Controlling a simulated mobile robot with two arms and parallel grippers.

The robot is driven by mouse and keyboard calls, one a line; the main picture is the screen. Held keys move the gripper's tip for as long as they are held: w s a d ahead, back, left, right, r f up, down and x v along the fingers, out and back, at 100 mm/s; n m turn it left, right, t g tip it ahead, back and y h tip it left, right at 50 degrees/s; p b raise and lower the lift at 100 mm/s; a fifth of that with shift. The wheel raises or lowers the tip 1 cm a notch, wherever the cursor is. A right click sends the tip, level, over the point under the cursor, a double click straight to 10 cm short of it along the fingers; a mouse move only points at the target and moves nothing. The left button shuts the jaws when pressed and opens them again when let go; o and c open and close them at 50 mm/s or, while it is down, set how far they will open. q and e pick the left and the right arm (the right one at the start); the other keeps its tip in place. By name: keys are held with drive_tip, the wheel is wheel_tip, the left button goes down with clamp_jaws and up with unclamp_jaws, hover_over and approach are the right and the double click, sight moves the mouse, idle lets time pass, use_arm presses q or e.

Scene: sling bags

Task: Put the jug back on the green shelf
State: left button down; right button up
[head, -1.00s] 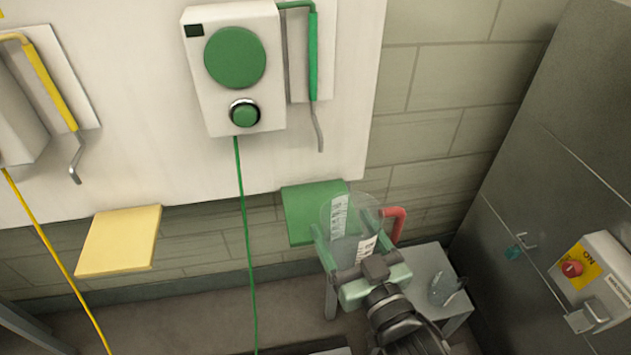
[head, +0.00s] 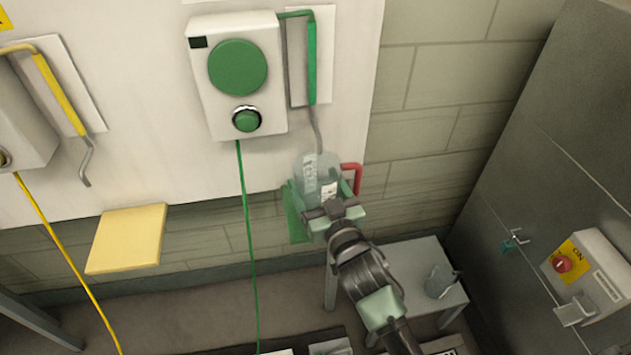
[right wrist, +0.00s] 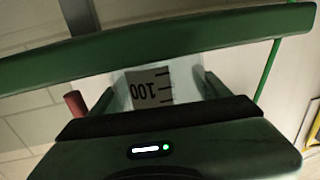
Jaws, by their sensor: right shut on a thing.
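The clear jug (head: 312,180) with a red handle (head: 353,178) is upright in the head view, in front of the wall. My right gripper (head: 333,208) is shut on it from the near side. The green shelf (head: 294,213) shows behind and left of the jug, mostly hidden by jug and gripper. In the right wrist view the jug (right wrist: 150,88) appears upside down with a 100 mark, between the fingers. A green band (right wrist: 150,48), apparently the shelf's edge, crosses beside its base. Whether they touch I cannot tell. My left gripper is not in view.
A yellow shelf (head: 127,238) is at left. A grey side table (head: 400,262) with another clear vessel (head: 440,281) stands below right. A green-buttoned box (head: 237,75) and a green-handled crank (head: 312,75) are on the wall above. A green cord (head: 247,230) hangs left of the shelf.

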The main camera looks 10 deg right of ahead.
drive_tip(key=shift+s+r, duration=0.1)
drive_tip(key=shift+s, duration=0.05)
drive_tip(key=o, duration=1.7)
drive_tip(key=shift+f, duration=0.2)
drive_tip(key=shift+o, duration=0.2)
drive_tip(key=shift+r, duration=0.2)
drive_tip(key=s+d+b, duration=0.2)
drive_tip(key=s, duration=0.9)
drive_tip(key=shift+s, duration=0.4)
drive_tip(key=shift+f, duration=0.1)
